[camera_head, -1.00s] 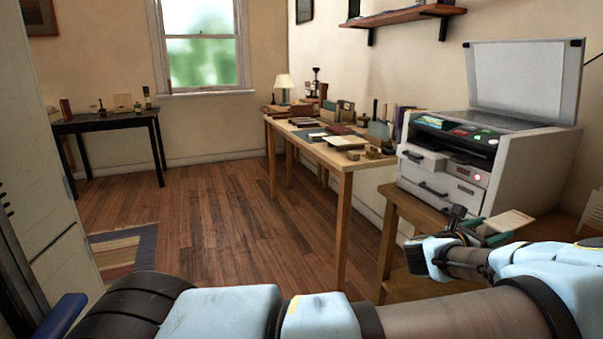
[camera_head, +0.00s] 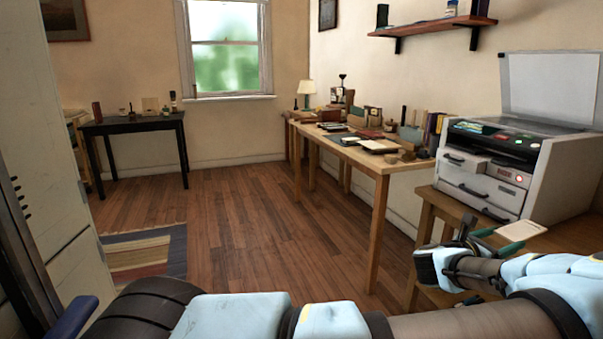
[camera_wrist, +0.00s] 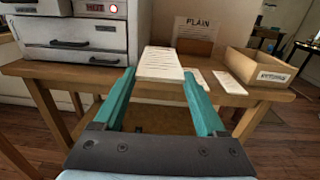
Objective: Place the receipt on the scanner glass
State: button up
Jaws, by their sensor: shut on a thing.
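The receipt is a pale printed slip (camera_wrist: 160,63), held out flat between the green fingertips of my gripper (camera_wrist: 159,76) in the wrist view. In the head view the slip (camera_head: 521,230) shows beside my gripper (camera_head: 487,238), at the lower right, in front of the scanner. The scanner (camera_head: 520,178) is a white and grey machine on a wooden table, with its lid (camera_head: 552,85) raised. Its glass (camera_head: 530,124) shows only as a thin strip on top.
Two white slips (camera_wrist: 229,82) lie on the scanner's table (camera_wrist: 220,96), beside an open labelled box (camera_wrist: 256,70) and a card reading PLAIN (camera_wrist: 194,35). A long table (camera_head: 366,157) with books stands left of the scanner. The wooden floor (camera_head: 250,220) between the tables is clear.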

jog(key=w+a+f+n+t+y+p, duration=0.25)
jog(key=w+a, duration=0.25)
jog(key=a, duration=0.5)
jog(key=w+a+f+n+t+y+p, duration=0.2)
jog(key=w+a+f+n+t, duration=0.15)
jog(key=a, duration=0.65)
jog(key=w+a+f+n+t+y+p, duration=0.25)
jog(key=w+a+t, duration=0.2)
jog(key=a, duration=0.65)
jog(key=s+a+n+y+p, duration=0.1)
jog(key=a+n+y, duration=0.1)
jog(key=a, duration=0.8)
jog(key=s+a+r+n+t+y+p, duration=0.1)
jog(key=a+y, duration=0.4)
jog(key=a, duration=0.6)
jog(key=s+a+r+n+t+y+p, duration=0.1)
jog(key=s+a+n+y+p, duration=0.1)
jog(key=a, duration=0.8)
jog(key=shift+s+a+r+n+y+p, duration=0.2)
jog(key=shift+s+n+y+p, duration=0.1)
jog(key=shift+s+n+y, duration=0.35)
jog(key=shift+w+t, duration=0.15)
jog(key=shift+t, duration=0.1)
